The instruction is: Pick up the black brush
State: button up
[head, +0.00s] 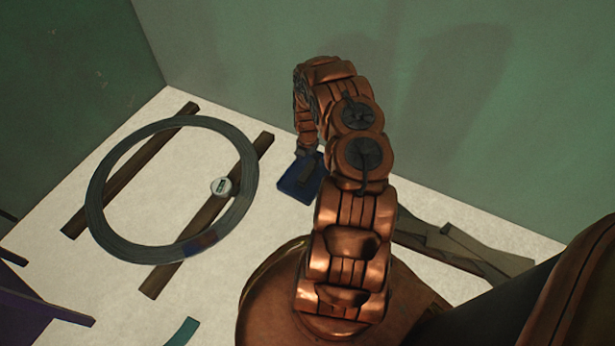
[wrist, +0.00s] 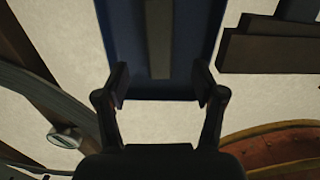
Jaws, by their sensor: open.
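A flat blue object (head: 298,188), like a tray or pan, lies on the pale floor below the end of my arm. In the wrist view the blue object (wrist: 120,30) fills the top middle. A dark grey strip (wrist: 159,40) runs lengthwise along its middle; I cannot tell whether this strip is the black brush. No other clear brush shows. My gripper (wrist: 160,84) is open and empty, its fingers overlapping the near corners of the blue object in the picture. I cannot tell the height gap. My arm hides part of the area in the head view.
A large grey ring (head: 97,178) lies across two dark wooden beams (head: 120,185) at left, with a small white round item (head: 221,186) near it. Grey-brown planks (head: 470,250) lie at right. Green walls (head: 450,100) stand behind. A purple piece (head: 30,315) is at lower left.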

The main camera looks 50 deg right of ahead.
aim_at(308, 171)
jog(key=shift+d+f+b, duration=0.1)
jog(key=shift+f+b, duration=2.35)
jog(key=shift+f, duration=1.4)
jog(key=shift+w, duration=0.1)
grip_shut()
jog(key=shift+r, duration=0.15)
